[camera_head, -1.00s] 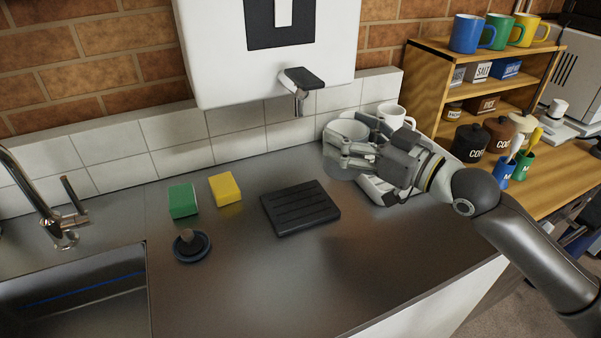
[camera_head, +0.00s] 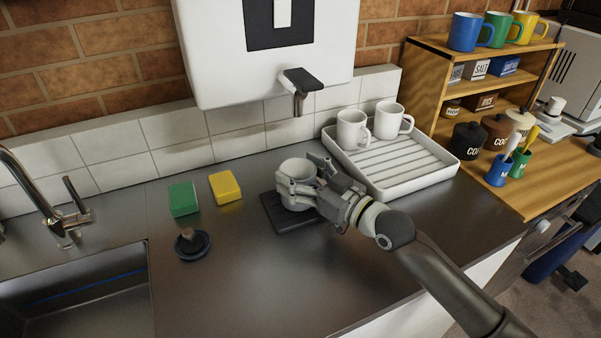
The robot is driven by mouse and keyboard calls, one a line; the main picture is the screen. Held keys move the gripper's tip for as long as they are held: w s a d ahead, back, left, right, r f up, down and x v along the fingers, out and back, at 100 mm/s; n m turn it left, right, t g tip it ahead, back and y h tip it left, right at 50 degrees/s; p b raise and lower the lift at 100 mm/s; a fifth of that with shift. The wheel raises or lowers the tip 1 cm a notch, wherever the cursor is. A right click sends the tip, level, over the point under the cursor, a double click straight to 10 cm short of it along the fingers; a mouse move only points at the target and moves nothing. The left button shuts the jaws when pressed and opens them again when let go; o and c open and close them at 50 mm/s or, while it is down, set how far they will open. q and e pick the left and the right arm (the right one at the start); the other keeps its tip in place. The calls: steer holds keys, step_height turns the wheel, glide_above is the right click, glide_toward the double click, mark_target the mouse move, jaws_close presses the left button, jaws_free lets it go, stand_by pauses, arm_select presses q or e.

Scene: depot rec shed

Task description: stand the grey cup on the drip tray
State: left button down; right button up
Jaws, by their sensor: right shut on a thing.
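The grey cup (camera_head: 297,169) is upright over the black drip tray (camera_head: 279,217) on the steel worktop. My right gripper (camera_head: 297,190) is shut around the cup's side, with its fingers hiding part of the cup. The cup's base is hidden behind the fingers, so I cannot tell whether it touches the tray. The tray's left and front edges show, and the hand covers much of the rest. My left gripper is not in view.
A wall-mounted water heater's spout (camera_head: 299,92) hangs above and behind the tray. A white draining rack (camera_head: 405,186) with two white mugs stands to the right. A green sponge (camera_head: 183,199), a yellow sponge (camera_head: 225,187) and a sink plug (camera_head: 192,243) lie to the left. The front worktop is clear.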

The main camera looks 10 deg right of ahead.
steer(key=o, duration=0.8)
steer(key=shift+f, duration=0.15)
steer(key=o, duration=0.5)
steer(key=shift+r, duration=0.2)
steer(key=b+v, duration=0.1)
steer(key=v, duration=0.9)
steer(key=shift+f, duration=0.15)
steer(key=shift+b+v, duration=0.3)
steer(key=shift+v, duration=0.7)
